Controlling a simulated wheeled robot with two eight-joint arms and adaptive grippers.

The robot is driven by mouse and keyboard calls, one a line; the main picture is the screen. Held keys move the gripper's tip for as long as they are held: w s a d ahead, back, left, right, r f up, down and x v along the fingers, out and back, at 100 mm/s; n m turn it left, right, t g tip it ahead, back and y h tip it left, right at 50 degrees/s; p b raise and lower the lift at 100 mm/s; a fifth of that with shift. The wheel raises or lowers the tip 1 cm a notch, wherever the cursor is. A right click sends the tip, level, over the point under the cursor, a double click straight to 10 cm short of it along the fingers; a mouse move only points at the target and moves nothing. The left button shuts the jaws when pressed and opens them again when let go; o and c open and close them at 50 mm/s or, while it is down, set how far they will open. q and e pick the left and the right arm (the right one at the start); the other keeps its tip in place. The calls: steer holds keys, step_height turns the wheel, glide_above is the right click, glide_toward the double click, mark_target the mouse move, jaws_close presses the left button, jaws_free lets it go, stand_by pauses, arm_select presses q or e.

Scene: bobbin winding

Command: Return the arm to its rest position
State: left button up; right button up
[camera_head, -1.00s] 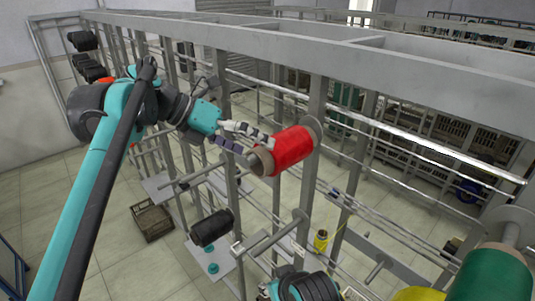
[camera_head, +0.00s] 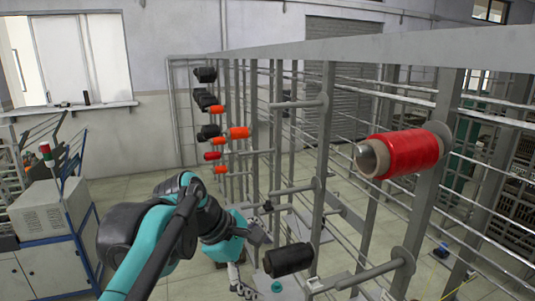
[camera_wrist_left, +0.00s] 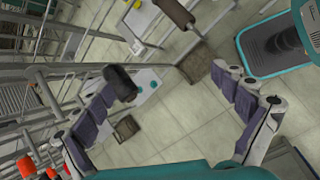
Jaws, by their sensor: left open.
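My left arm comes in from the lower left in the head view, with its left gripper (camera_head: 238,280) hanging low in front of the rack. In the left wrist view the left gripper (camera_wrist_left: 170,115) has its two fingers spread wide, with nothing between them but floor further off. A red bobbin (camera_head: 403,154) sits on a peg of the grey rack (camera_head: 325,150), to the right of and apart from the gripper. My right gripper is not in view.
A black bobbin (camera_head: 288,259) sits on a low peg just right of the gripper. Several black and orange bobbins hang on the rack's far end. A grey cabinet (camera_head: 48,208) on a blue frame stands at the left. Open floor lies between.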

arm_select(q)
steer(key=s+a+f+m+t+y+b, duration=0.1)
steer(key=a+f+m+b, duration=0.4)
steer(key=f, duration=0.9)
steer(key=s+a+f+m+t+y+b, duration=0.1)
steer(key=s+a+f+m+y+b, duration=0.2)
steer(key=f, duration=1.2)
steer(key=s+a+f+m+t+y+b, duration=0.2)
steer(key=s+a+f+m+b, duration=0.4)
steer(key=f, duration=0.8)
steer(key=s+a+b, duration=0.1)
steer(key=a+b, duration=0.2)
steer(key=b, duration=0.2)
steer(key=shift+s+f+m, duration=0.15)
steer(key=shift+f+m, duration=0.25)
